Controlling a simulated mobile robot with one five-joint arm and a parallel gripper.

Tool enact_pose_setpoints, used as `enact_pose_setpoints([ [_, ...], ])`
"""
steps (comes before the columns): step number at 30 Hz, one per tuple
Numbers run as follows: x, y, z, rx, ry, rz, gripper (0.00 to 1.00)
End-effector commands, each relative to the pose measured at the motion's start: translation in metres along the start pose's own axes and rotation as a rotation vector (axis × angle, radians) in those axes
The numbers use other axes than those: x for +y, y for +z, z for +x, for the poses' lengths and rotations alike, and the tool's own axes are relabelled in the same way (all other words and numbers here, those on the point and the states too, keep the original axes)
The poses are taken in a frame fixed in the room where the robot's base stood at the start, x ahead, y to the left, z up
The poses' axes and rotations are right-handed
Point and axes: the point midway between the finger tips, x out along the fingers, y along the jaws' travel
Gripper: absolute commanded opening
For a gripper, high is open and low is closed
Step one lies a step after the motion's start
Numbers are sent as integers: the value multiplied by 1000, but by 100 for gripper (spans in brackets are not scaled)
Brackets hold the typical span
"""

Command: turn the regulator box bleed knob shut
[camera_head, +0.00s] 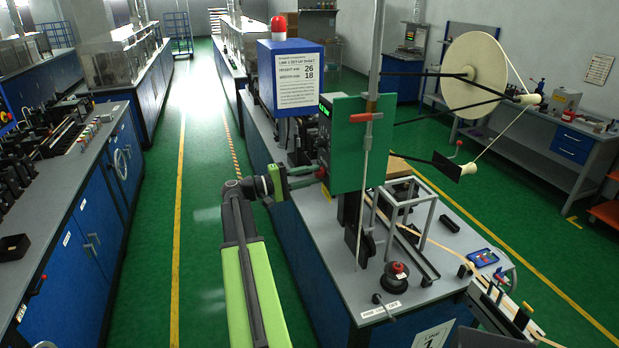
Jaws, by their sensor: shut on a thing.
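A small dark red knob (321,173), seemingly the bleed knob, shows low at the left edge of the upright green panel (347,150). My gripper (312,177) reaches in from the left, level with it, and is shut on it. The fingertips cover much of the knob, so its turn angle cannot be told.
The grey bench (335,255) below carries a metal frame and a red-topped black part (397,272). A large white reel (474,73) stands at the right. The green aisle (203,200) at left is clear.

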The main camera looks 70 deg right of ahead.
Motion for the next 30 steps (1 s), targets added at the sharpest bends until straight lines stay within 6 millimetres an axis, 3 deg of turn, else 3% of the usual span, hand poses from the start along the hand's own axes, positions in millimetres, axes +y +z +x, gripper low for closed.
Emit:
enact_pose_setpoints([
  [9, 1, 1, 2, -4, 3, 1, 0],
  [10, 1, 1, 2, -3, 3, 1, 31],
  [14, 0, 1, 1, -3, 2, 1, 48],
  [24, 0, 0, -2, -1, 0, 1, 49],
  [30, -1, -1, -38, 4, 1, 1, 49],
])
